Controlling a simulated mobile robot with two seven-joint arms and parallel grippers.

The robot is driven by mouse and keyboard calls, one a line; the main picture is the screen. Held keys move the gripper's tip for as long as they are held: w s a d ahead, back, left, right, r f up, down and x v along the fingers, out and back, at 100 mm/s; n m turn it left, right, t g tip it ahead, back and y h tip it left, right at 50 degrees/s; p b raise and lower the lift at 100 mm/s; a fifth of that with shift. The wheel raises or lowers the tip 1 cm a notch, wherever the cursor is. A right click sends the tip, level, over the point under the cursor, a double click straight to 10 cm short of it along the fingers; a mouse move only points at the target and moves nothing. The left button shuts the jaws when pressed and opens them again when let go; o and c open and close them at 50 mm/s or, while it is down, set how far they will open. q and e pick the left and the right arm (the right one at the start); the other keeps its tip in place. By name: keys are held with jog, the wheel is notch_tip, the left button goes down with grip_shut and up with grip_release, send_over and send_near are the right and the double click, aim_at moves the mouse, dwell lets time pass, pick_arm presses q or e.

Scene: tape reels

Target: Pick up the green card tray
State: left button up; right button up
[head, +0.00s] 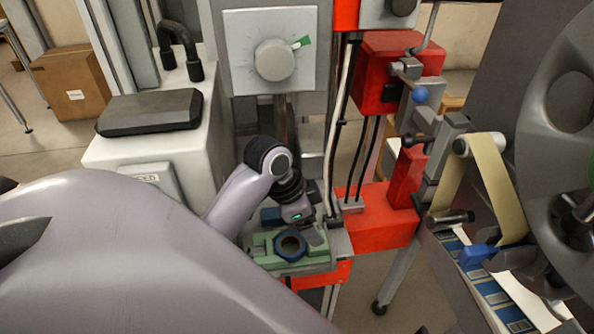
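The green card tray (262,248) is a small pale green piece on a grey ledge of the machine, low in the middle of the head view. My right gripper is not in view.
Red machine parts (375,222) stand right of the ledge. A cream tape strip (492,185) and a big grey reel (560,110) are at the right. A white cabinet (160,155) stands left, a cardboard box (72,85) behind it. Cables hang near my gripper.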

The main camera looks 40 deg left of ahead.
aim_at(291, 248)
pick_arm(q)
jog(key=shift+x, duration=3.1)
jog(key=shift+s, duration=0.1)
jog(key=c, duration=0.9)
